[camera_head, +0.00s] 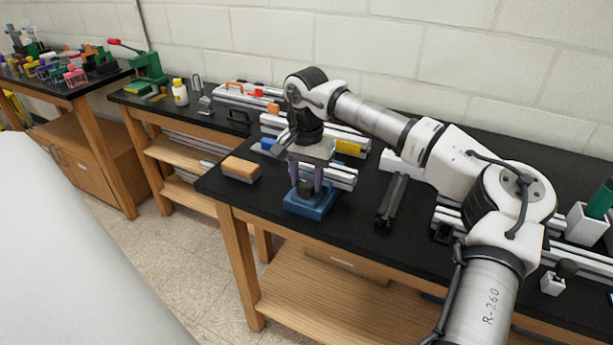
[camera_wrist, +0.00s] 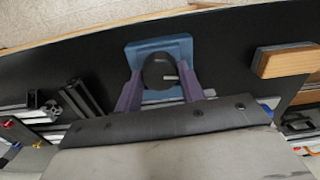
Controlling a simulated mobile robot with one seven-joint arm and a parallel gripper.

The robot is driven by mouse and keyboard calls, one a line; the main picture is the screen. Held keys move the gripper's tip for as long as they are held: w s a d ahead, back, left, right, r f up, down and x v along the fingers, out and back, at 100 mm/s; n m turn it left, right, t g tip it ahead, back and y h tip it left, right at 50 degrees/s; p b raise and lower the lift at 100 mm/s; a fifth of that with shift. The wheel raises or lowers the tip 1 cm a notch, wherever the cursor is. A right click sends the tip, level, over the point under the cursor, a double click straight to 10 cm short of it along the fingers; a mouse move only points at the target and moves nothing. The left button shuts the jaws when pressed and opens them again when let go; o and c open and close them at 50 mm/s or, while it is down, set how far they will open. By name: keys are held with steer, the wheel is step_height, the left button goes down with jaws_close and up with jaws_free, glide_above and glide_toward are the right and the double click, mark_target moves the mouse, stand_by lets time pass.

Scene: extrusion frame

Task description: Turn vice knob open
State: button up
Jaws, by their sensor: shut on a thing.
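The vice is a blue block (camera_head: 308,206) on the black table near its front edge. It also shows in the wrist view (camera_wrist: 183,46). Its knob is a round black piece with a pale mark (camera_wrist: 160,71) on top of the blue block. My gripper (camera_head: 306,183) points down over the vice, and its purple fingers stand on either side of the knob. In the wrist view my gripper (camera_wrist: 161,88) is shut on the knob. The fingers and gripper body hide part of the knob in the head view.
A wooden-topped block (camera_head: 241,168) lies left of the vice. A dark extrusion bar (camera_head: 392,200) lies to its right. Silver extrusions with a yellow piece (camera_head: 348,147) lie behind my gripper. The black table (camera_head: 345,228) is clear just right of the vice.

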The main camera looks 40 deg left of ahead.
mark_target(306, 182)
steer(key=shift+r+n, duration=0.1)
steer(key=shift+n, duration=0.8)
steer(key=o, duration=1)
step_height(306, 182, up, 14)
steer(key=shift+f+b, duration=0.15)
steer(key=shift+b, duration=0.85)
